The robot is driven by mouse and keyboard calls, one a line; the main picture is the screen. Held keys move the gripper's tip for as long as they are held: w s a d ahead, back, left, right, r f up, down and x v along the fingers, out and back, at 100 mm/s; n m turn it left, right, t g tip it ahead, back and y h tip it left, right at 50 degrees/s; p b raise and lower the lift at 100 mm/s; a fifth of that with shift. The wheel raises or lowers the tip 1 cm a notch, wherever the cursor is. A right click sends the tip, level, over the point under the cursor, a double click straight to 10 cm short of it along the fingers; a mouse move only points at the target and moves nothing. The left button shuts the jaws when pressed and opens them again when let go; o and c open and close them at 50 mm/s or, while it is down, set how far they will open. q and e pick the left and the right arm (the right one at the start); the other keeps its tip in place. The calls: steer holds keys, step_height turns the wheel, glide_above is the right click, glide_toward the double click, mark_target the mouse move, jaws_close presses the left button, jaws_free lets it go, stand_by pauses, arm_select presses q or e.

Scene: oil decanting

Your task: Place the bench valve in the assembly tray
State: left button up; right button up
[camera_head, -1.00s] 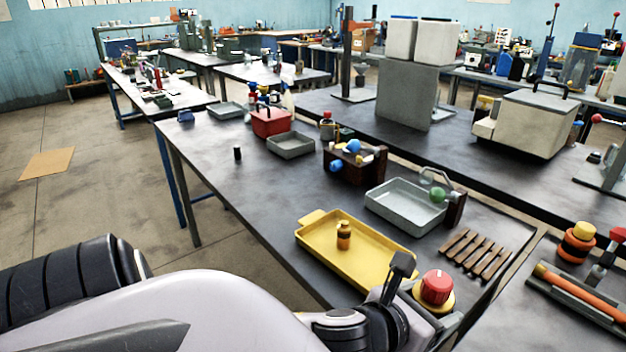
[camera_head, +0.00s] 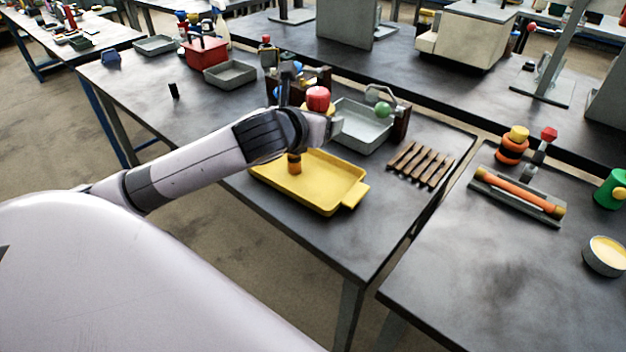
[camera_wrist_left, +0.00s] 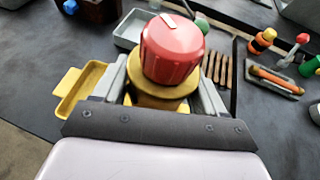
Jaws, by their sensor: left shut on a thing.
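The bench valve, a ribbed red knob on a brass-yellow collar, shows in the head view (camera_head: 318,98) and large in the wrist view (camera_wrist_left: 172,45). My left gripper (camera_wrist_left: 163,85) is shut on it, one grey finger on each side of the collar. In the head view my left gripper (camera_head: 326,122) is over the far side of a yellow two-handled tray (camera_head: 330,190) and next to a grey tray (camera_head: 362,134). I cannot tell which is the assembly tray. An orange-and-dark piece (camera_head: 294,164) stands in the yellow tray. My right gripper is not in view.
A wooden stand (camera_head: 400,124) with a green ball is at the grey tray's right end. Dark wooden slats (camera_head: 420,165) lie right of the trays. Another grey tray (camera_head: 230,74) and a red box (camera_head: 206,52) stand farther back. The tabletop in front of the slats is clear.

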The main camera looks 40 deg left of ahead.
arm_select(q)
glide_above(316, 195)
step_height(316, 195, down, 11)
steer(key=shift+w+f+b, duration=0.1)
steer(key=shift+f+b, duration=0.05)
steer(key=shift+b, duration=0.2)
steer(key=shift+f+b, duration=0.35)
steer(key=shift+f, duration=1.95)
steer(key=o, duration=1.4)
steer(key=shift+f, duration=0.2)
steer(key=shift+r, duration=0.15)
steer(key=v, duration=1.2)
